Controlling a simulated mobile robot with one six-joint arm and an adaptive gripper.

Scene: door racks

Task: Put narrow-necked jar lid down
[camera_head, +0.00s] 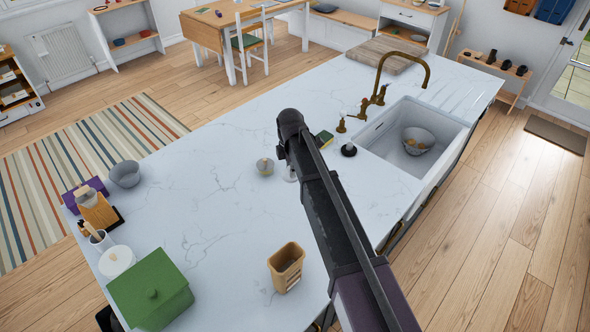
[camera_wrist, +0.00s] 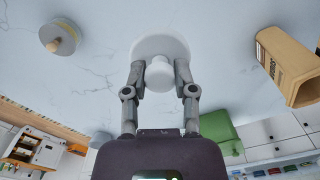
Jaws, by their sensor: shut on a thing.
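In the wrist view, my gripper (camera_wrist: 159,77) is shut on the knob of a white round lid (camera_wrist: 160,45), with a finger on each side. The lid's disc faces the marble countertop; I cannot tell whether it touches it. In the head view my arm hides most of the gripper, and only a small white part of the lid (camera_head: 290,175) shows beside the arm. No narrow-necked jar can be made out for certain.
A tan container (camera_head: 286,268) and a green lidded box (camera_head: 151,290) stand nearer the front. The sink (camera_head: 414,140) and brass tap (camera_head: 380,95) lie right. The counter's middle (camera_head: 200,180) is clear.

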